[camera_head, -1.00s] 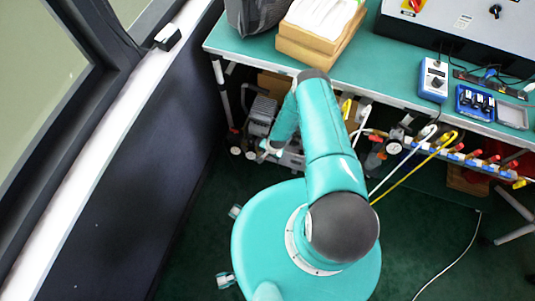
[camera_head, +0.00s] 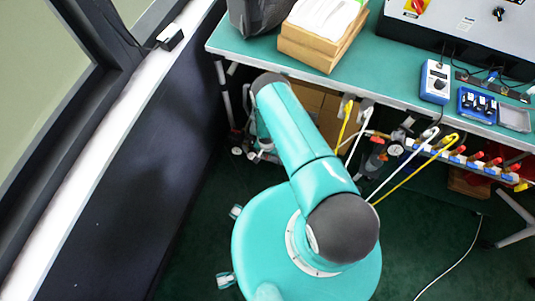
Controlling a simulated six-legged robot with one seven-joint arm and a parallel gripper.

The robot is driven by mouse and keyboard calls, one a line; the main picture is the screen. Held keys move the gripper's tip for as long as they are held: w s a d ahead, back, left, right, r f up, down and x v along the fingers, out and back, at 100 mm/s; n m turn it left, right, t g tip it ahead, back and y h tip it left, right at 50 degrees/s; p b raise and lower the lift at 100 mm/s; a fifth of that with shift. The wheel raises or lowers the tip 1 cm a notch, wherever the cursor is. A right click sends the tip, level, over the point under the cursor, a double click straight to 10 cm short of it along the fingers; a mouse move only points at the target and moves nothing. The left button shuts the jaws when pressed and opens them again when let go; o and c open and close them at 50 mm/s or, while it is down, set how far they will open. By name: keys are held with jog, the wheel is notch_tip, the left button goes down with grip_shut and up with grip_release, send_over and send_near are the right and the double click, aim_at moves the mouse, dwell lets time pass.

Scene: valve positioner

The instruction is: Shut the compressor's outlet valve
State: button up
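The compressor (camera_head: 238,140) is under the left end of the bench, on the floor. Most of it is hidden behind my arm; only a few small parts and a round gauge-like piece (camera_head: 237,151) show at its left. I cannot make out the outlet valve. My arm reaches over to the bench's left end, and its forearm points down towards the compressor. My gripper (camera_head: 266,153) is low beside the compressor, small and mostly hidden by my own arm. I cannot see its fingers clearly, nor whether it touches anything.
A row of coloured valves (camera_head: 470,158) and hanging yellow and white hoses are at the right. A dark wall (camera_head: 140,190) runs along the left.

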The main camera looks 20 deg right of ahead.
jog(key=o, duration=0.4)
jog(key=shift+s, duration=0.1)
jog(key=shift+c, duration=0.2)
jog(key=shift+r, duration=0.1)
jog(key=shift+w+r, duration=0.2)
jog(key=shift+r, duration=0.05)
notch_tip(320, 180, up, 13)
jog(key=shift+s+a, duration=0.2)
jog(key=shift+s, duration=0.05)
